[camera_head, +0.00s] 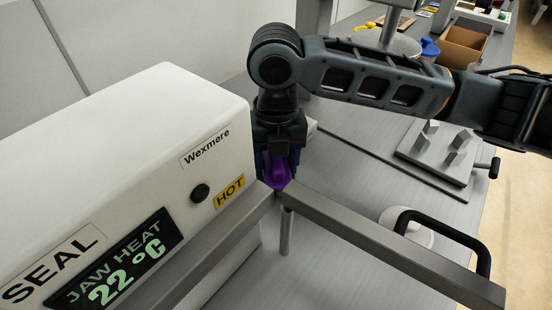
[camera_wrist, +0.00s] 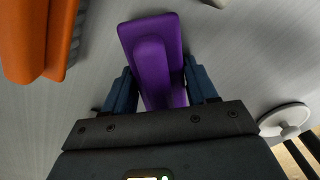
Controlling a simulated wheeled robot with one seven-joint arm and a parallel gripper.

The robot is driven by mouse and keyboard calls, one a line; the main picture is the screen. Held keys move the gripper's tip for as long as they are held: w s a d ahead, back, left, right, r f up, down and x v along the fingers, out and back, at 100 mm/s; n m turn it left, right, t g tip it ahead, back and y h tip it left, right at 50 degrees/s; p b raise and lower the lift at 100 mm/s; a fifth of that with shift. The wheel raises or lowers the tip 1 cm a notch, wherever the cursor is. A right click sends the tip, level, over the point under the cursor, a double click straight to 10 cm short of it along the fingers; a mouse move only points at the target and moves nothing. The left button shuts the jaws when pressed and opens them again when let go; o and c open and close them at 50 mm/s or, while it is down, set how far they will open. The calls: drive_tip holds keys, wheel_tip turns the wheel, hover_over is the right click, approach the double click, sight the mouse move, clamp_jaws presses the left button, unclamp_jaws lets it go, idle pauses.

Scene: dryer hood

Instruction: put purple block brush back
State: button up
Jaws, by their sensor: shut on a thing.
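The purple block brush (camera_wrist: 150,42) is between the two blue fingers of my gripper (camera_wrist: 158,68) in the wrist view, with its raised handle part toward me. My gripper is shut on it. In the head view my gripper (camera_head: 279,163) points down just right of the white Wexmere machine, and the purple block brush (camera_head: 277,177) shows at its fingertips, partly hidden behind the machine's grey metal bar. I cannot tell whether the brush touches the surface below.
The white machine (camera_head: 120,150) with HOT label fills the left. Its grey bar (camera_head: 390,255) with black handle (camera_head: 440,228) extends right. A block fixture (camera_head: 445,150) and cardboard box (camera_head: 462,46) stand on the bench. An orange object (camera_wrist: 35,40) lies left in the wrist view.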

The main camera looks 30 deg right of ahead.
drive_tip(key=o, duration=1)
drive_tip(key=shift+f, duration=0.1)
wheel_tip(320, 180, up, 12)
drive_tip(key=shift+r, duration=0.2)
